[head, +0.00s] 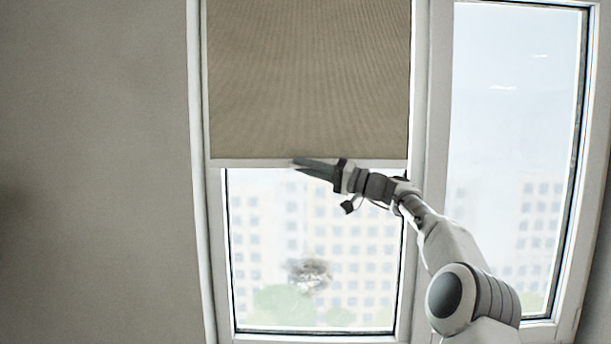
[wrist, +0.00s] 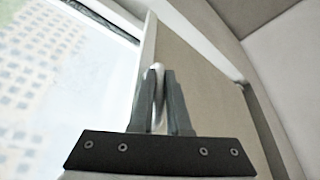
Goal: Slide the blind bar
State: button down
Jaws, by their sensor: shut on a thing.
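The blind bar (head: 250,163) is a pale horizontal strip along the lower edge of a brown pleated blind (head: 308,75). The blind covers the upper part of the left window pane, and glass shows below it. My gripper (head: 298,163) reaches the bar from the right, near its middle. In the wrist view, the two dark fingers (wrist: 159,85) stand on either side of the pale bar (wrist: 148,45) and are shut on it. The part of the bar between the fingers is partly hidden by them.
A second, uncovered window pane (head: 510,130) is at the right, beyond a white frame post (head: 431,90). A plain grey wall (head: 95,170) fills the left. Below the bar, the left pane (head: 270,230) is unobstructed apart from my arm.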

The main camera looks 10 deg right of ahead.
jog(key=shift+a+r+p, duration=0.1)
jog(key=shift+r+p, duration=0.85)
jog(key=shift+r, duration=0.85)
jog(key=c, duration=0.9)
grip_release()
jog(key=shift+f, duration=0.1)
jog(key=shift+s+d+f, duration=0.1)
jog(key=shift+d+f, duration=0.05)
jog(key=shift+d, duration=0.15)
jog(key=b+v, duration=0.5)
jog(key=v, duration=1.1)
jog(key=shift+s+d+b, duration=0.25)
jog(key=shift+b, duration=0.15)
jog(key=shift+f, duration=0.1)
